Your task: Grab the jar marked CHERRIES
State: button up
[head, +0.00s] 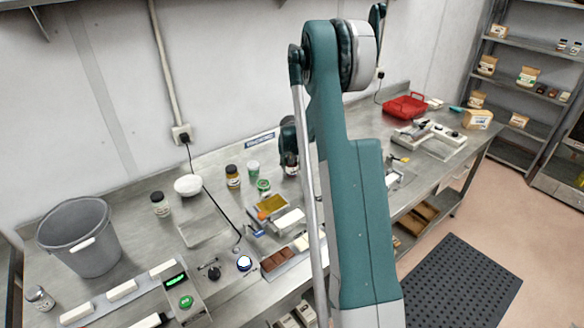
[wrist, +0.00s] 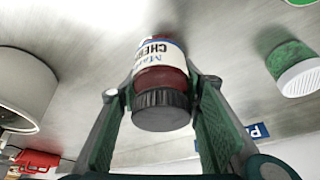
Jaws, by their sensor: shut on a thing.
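The cherries jar (wrist: 160,68) has a dark ribbed lid, dark red contents and a white label reading "CHER…", the rest of the word cut off by the curve. It sits between the two green-padded fingers of my gripper (wrist: 160,92), which is shut on it, with a finger against each side. In the head view my gripper (head: 290,150) is over the back of the steel bench, partly hidden by my arm. Whether the jar touches the bench or hangs above it I cannot tell.
In the wrist view a jar with green contents (wrist: 293,67) stands right of the held jar, and a grey cylindrical vessel (wrist: 22,90) is at left. On the bench are a yellow-brown jar (head: 233,177), a white bowl (head: 188,186), a grey bucket (head: 82,240) and a red basket (head: 405,107).

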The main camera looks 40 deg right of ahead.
jog(key=shift+r, duration=5.05)
